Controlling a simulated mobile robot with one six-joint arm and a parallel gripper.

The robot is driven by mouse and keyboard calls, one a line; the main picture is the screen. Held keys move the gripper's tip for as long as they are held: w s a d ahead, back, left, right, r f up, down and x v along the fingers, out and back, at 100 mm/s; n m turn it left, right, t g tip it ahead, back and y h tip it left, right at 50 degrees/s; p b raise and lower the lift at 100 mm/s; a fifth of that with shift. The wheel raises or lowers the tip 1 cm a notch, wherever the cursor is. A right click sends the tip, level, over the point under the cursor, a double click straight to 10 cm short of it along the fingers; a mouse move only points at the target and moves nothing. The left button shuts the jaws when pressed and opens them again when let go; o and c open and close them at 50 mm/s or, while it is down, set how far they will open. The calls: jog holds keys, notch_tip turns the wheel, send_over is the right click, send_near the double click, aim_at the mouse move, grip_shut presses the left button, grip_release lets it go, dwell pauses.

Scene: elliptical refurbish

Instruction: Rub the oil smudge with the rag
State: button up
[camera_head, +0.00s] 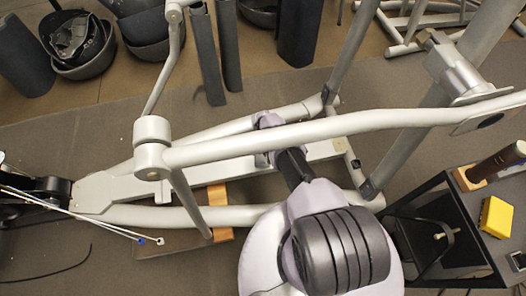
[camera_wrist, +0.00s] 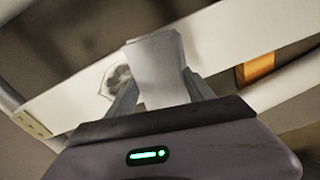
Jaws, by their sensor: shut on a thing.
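A pale grey-white rag (camera_wrist: 158,68) is held between the two fingers of my gripper (camera_wrist: 162,88) in the wrist view. The dark oil smudge (camera_wrist: 118,81) is on a white beam (camera_wrist: 222,42), just left of the rag and partly behind the left finger. I cannot tell whether the rag touches the beam. In the head view my gripper (camera_head: 268,121) is partly hidden behind the elliptical's long upper bar (camera_head: 350,123), above its lower frame. The rag and the smudge cannot be made out there.
A dark cart (camera_head: 440,195) at the right bears a yellow box (camera_head: 496,217) and a dark cylinder in a wooden holder. Bins (camera_head: 85,62) stand at the back left. A wooden block (camera_head: 218,212) lies by the frame. The upper bar crosses close to my arm.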

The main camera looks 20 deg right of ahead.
jog(key=shift+r+p, duration=1.25)
jog(key=shift+r, duration=0.7)
notch_tip(320, 180, up, 3)
jog(key=shift+r+p, duration=0.1)
jog(key=shift+p, duration=1.15)
